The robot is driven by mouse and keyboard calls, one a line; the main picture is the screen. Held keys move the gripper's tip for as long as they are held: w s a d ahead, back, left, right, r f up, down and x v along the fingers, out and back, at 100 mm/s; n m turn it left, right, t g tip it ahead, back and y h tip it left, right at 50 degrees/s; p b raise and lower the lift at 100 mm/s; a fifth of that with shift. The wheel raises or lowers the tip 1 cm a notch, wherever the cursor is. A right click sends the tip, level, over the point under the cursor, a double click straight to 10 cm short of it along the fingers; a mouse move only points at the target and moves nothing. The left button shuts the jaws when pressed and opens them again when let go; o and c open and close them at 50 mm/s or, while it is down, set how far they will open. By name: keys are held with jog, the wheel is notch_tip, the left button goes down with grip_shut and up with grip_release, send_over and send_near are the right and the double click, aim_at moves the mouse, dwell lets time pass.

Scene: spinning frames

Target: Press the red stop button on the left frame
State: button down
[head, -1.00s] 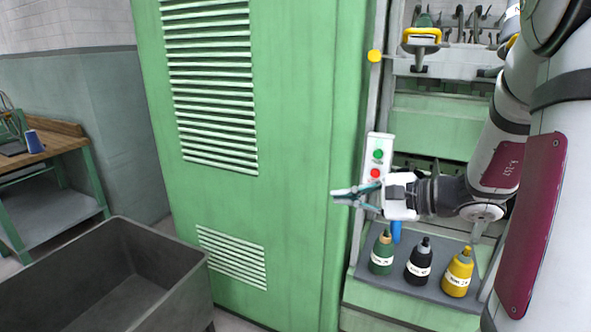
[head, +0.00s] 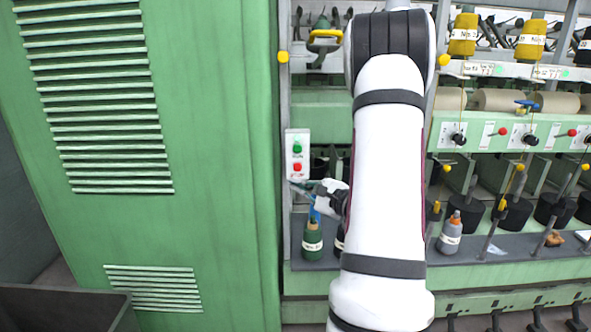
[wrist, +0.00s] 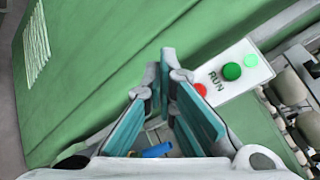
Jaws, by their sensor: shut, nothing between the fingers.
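The red stop button (head: 297,167) sits below a green button (head: 297,149) on a white upright control box (head: 291,158) at the left frame. In the wrist view the red button (wrist: 201,90) is just right of my fingers, partly hidden by the right one. The green button (wrist: 232,71) and the word RUN show beside it. My gripper (head: 294,185) is just below the red button in the head view, its tips near the box's lower edge. It also shows in the wrist view (wrist: 167,62), shut and empty. I cannot tell whether it touches the box.
A large green cabinet (head: 225,120) stands left of the box. A green bottle (head: 313,240) stands on a shelf below my gripper. Spools (head: 463,35) and several spindles fill the frame at right. A grey bin (head: 65,310) is at lower left.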

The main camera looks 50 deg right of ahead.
aim_at(298, 170)
jog(key=shift+w+d+b, duration=0.35)
jog(key=shift+w+d, duration=1.1)
jog(key=shift+d, duration=0.2)
jog(key=shift+w+d+b, duration=0.35)
jog(key=shift+w+d, duration=1.05)
jog(key=shift+d, duration=0.25)
jog(key=shift+w+d+b, duration=0.25)
jog(key=shift+d+b, duration=0.05)
jog(key=shift+b, duration=0.2)
jog(key=shift+w+d+b, duration=0.35)
jog(key=shift+d, duration=0.05)
jog(key=shift+s+a, duration=0.1)
jog(key=shift+s, duration=0.05)
jog(key=shift+s+a, duration=0.5)
jog(key=shift+a, duration=0.1)
